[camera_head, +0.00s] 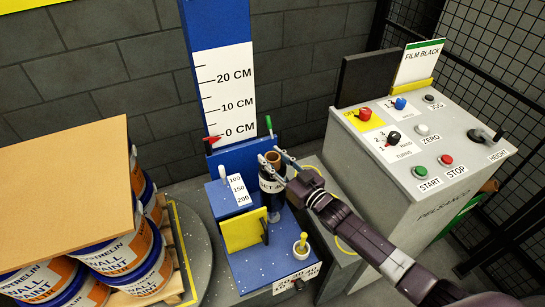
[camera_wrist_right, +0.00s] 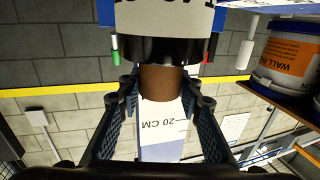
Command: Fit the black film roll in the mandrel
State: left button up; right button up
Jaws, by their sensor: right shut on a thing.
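The black film roll (camera_head: 271,190), with a white label and a brown core, stands roughly upright at the blue wrapping machine's carriage (camera_head: 238,190). My right gripper (camera_head: 282,166) is shut on its upper end. In the right wrist view, the gripper (camera_wrist_right: 160,100) has its two fingers either side of the brown core (camera_wrist_right: 160,84), with the black film (camera_wrist_right: 165,48) beyond. A grey part (camera_head: 274,216) shows under the roll, perhaps the mandrel; whether the roll sits on it I cannot tell. My left gripper is out of view.
The blue mast (camera_head: 215,20) with a centimetre scale rises behind. A grey control cabinet (camera_head: 400,190) stands right, beside black mesh fencing. A yellow-handled part (camera_head: 302,243) sits on the machine's front. Paint pails (camera_head: 120,255) under a cardboard sheet (camera_head: 65,190) stand on a pallet at left.

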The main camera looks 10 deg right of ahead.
aim_at(272, 182)
jog(key=shift+w+f+b, duration=0.1)
jog(key=shift+f+b, duration=0.2)
dwell(1.6)
notch_tip(272, 182, down, 7)
jog(key=b, duration=0.5)
jog(key=shift+b, duration=0.4)
dwell(2.4)
jog(key=shift+f, duration=0.35)
jog(key=o, duration=1.2)
jog(key=shift+o, duration=0.7)
jog(key=shift+s+f, duration=0.15)
jog(key=shift+s, duration=0.05)
